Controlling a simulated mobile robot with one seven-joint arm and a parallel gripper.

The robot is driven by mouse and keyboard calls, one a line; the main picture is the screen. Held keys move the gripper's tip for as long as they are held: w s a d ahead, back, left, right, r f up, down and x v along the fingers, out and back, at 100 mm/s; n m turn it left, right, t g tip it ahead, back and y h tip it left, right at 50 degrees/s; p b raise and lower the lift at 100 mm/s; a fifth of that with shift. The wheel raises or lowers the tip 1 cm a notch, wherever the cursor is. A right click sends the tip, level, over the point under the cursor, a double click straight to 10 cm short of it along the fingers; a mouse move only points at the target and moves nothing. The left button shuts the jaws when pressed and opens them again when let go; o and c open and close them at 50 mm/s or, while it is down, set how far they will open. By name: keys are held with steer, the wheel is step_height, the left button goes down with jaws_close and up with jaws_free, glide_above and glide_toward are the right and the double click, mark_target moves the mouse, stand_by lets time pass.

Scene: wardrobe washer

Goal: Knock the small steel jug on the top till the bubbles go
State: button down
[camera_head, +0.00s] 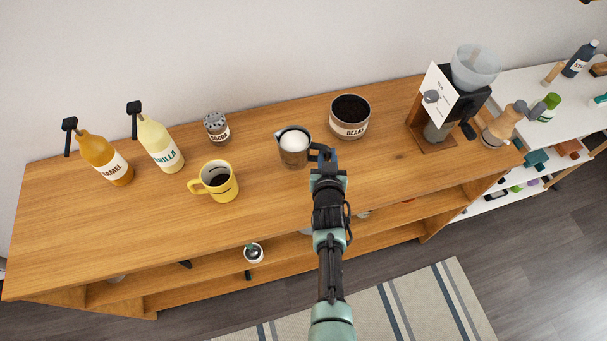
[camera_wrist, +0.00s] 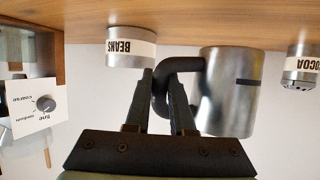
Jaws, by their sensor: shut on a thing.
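The small steel jug (camera_head: 290,158) has a dark handle and white milk or foam inside. Bubbles are too small to tell. My gripper (camera_head: 326,160) is shut on the jug's handle, at the jug's right side. In the wrist view, which is upside down, the fingers (camera_wrist: 163,95) close on the black handle, and the steel jug (camera_wrist: 232,95) stands upright. Its base shows against the far edge of the wooden top (camera_head: 90,235), so the jug looks held a little above it.
A can of beans (camera_head: 349,128) stands just right and behind the jug. A yellow mug (camera_head: 222,190), a cocoa shaker (camera_head: 216,128) and two syrup bottles (camera_head: 112,168) (camera_head: 165,155) stand left. A grinder (camera_head: 445,110) stands right. The top in front of the jug is clear.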

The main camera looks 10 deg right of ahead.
mark_target(329, 146)
steer(key=shift+w, duration=0.1)
step_height(329, 146, up, 8)
steer(key=p, duration=0.7)
steer(key=shift+r+p, duration=0.1)
steer(key=shift+p, duration=0.25)
steer(key=shift+n+y, duration=0.3)
steer(key=shift+y, duration=0.2)
steer(key=s+a+f+b, duration=0.2)
steer(key=a+f, duration=0.1)
steer(key=s+a+f+b, duration=0.1)
steer(key=a, duration=0.1)
steer(key=shift+a+f+b, duration=0.15)
steer(key=shift+a+b, duration=0.05)
steer(key=shift+b, duration=0.15)
steer(key=s+a+f+n+y+b, duration=0.2)
steer(key=s+a+b, duration=0.8)
steer(key=s, duration=0.6)
steer(key=shift+s+a+f+n+t+y, duration=0.4)
steer(key=shift+a+f+y, duration=0.15)
steer(key=shift+a, duration=0.3)
